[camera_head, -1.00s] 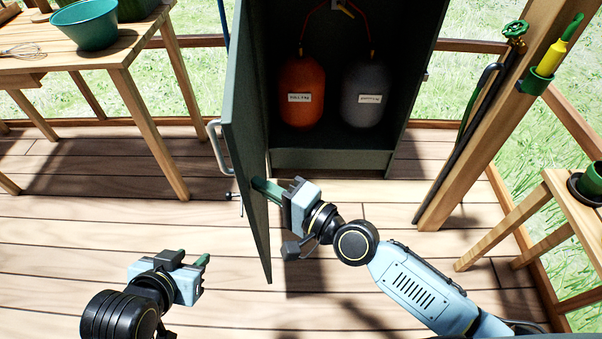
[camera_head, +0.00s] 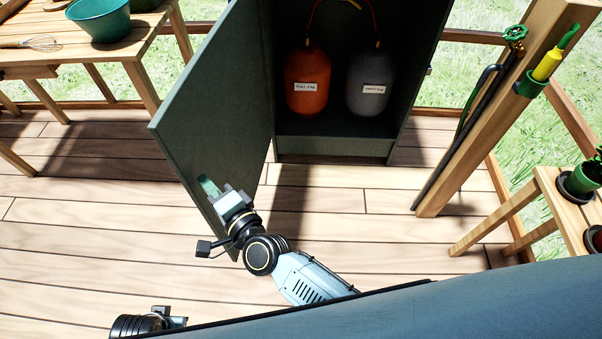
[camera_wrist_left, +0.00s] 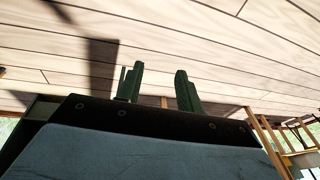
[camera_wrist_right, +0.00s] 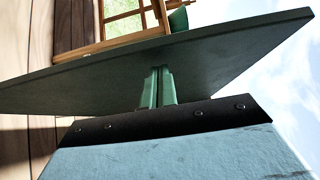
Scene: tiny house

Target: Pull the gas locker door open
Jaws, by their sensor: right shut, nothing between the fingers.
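The gas locker (camera_head: 335,150) stands at the back centre in the head view, with its dark green door (camera_head: 215,120) swung wide open to the left. Inside are an orange bottle (camera_head: 308,85) and a grey bottle (camera_head: 368,85). My right gripper (camera_head: 207,187) is shut and empty, its fingertips at the inner face of the door near its lower part. The right wrist view shows the closed fingers (camera_wrist_right: 158,88) against the door panel (camera_wrist_right: 220,60). The door handle is hidden. My left gripper (camera_wrist_left: 158,85) is open and empty, pointing over the floor; its fingers are hidden in the head view.
A wooden table (camera_head: 110,55) with a teal bowl (camera_head: 98,20) and a whisk stands left of the door. A wooden post (camera_head: 490,115) and a plant stand (camera_head: 560,205) are at the right. Plank floor in front of the locker is clear.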

